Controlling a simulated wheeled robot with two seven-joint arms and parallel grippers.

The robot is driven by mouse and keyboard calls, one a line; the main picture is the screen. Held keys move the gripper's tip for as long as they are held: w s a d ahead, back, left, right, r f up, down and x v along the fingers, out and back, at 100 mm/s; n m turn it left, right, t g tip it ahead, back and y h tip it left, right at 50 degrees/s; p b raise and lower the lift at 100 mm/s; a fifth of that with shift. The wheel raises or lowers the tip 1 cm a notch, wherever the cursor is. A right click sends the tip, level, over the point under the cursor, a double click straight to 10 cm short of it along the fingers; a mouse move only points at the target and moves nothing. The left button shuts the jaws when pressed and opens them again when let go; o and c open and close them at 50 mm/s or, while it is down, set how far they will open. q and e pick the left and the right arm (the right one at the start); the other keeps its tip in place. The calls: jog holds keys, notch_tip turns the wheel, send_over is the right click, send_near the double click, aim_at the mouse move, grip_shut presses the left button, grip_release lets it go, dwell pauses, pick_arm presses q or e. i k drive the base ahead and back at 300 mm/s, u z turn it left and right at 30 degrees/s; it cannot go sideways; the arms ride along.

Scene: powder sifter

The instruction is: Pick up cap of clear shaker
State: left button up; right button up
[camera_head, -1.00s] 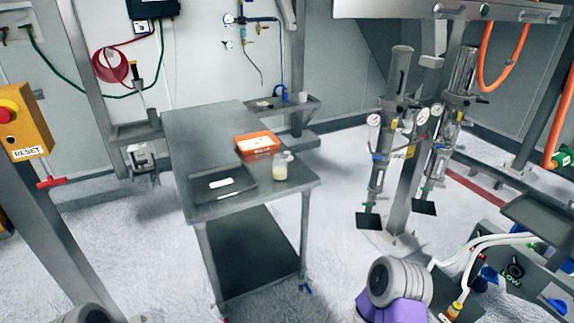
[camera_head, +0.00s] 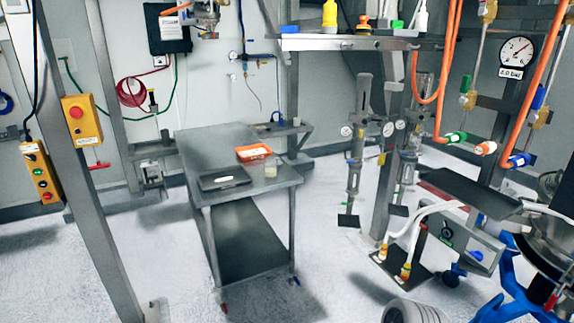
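A small clear container with pale contents (camera_head: 271,170), which looks like the clear shaker, stands upright near the right front corner of the steel table (camera_head: 235,137). It is too small to tell its cap apart from its body. No loose cap can be made out on the table. Neither of my grippers shows. Only a grey rounded part, likely of my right arm, shows at the bottom edge, far from the container.
An orange tray (camera_head: 253,152) and a dark flat tray (camera_head: 225,179) lie beside the container. A yellow control box (camera_head: 82,121) hangs on a steel post at left. A high shelf (camera_head: 350,44) holds several bottles. Open floor lies before the table.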

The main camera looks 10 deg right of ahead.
aim_at(270, 164)
jog(key=z, duration=0.45)
jog(key=i, duration=1.8)
jog(key=u, duration=0.85)
